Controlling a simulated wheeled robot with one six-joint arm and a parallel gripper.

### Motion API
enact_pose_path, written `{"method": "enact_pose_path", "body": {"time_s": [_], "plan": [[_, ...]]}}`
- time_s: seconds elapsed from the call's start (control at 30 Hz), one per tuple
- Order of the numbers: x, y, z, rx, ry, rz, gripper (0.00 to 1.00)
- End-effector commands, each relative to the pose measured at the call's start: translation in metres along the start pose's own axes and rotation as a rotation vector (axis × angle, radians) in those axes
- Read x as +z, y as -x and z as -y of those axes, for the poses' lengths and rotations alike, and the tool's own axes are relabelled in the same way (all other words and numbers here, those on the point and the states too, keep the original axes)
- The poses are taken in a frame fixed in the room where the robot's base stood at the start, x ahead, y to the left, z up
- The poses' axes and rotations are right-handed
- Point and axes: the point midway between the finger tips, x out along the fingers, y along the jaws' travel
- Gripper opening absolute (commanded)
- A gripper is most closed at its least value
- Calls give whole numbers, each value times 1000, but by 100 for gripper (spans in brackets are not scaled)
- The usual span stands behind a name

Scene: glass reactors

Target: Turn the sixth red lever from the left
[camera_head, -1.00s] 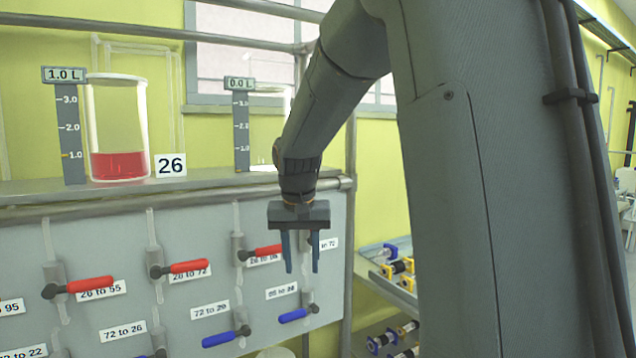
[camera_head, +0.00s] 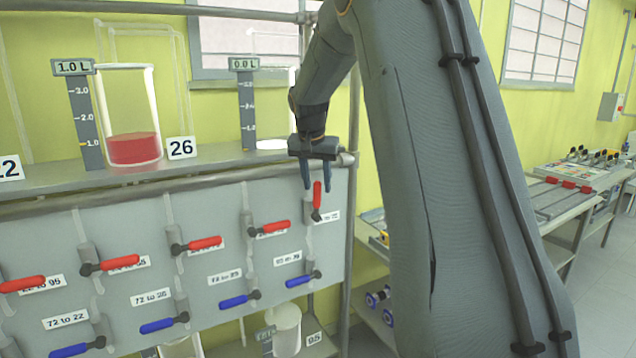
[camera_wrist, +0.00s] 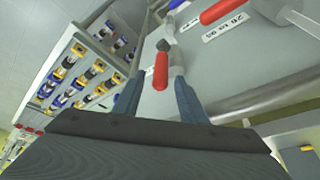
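The rightmost red lever in sight (camera_head: 317,196) stands upright on its dark pivot, at the right end of the panel's upper row. My gripper (camera_head: 317,184) is open in front of it, its two blue-grey fingers to either side of the handle's upper part. In the wrist view the red handle (camera_wrist: 160,70) lies between the open fingers (camera_wrist: 160,100), apart from both. The neighbouring red lever (camera_head: 275,228) lies sideways, handle to the right; its label in the wrist view reads "26 to 95". Further red levers (camera_head: 205,243) (camera_head: 120,262) (camera_head: 22,284) run left along the row.
Blue levers (camera_head: 238,300) form a lower row. A shelf (camera_head: 225,167) above holds a beaker of red liquid (camera_head: 134,148) and another vessel. A vertical post (camera_head: 353,120) stands right of the panel. Racks and benches (camera_head: 575,200) lie further right.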

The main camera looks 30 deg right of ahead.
Motion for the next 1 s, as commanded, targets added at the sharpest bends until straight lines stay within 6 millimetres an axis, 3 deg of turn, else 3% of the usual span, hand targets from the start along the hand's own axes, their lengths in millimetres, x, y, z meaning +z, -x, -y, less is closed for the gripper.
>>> {"method": "enact_pose_path", "body": {"time_s": [0.2, 0.47, 0.7, 1.0], "plan": [[0, -15, 0, 0, 0, 0, 38], [0, -17, 0, 0, 1, 0, 38], [0, -17, 0, -1, 1, -1, 0], [1, -16, 3, -8, 3, 5, 0]]}}
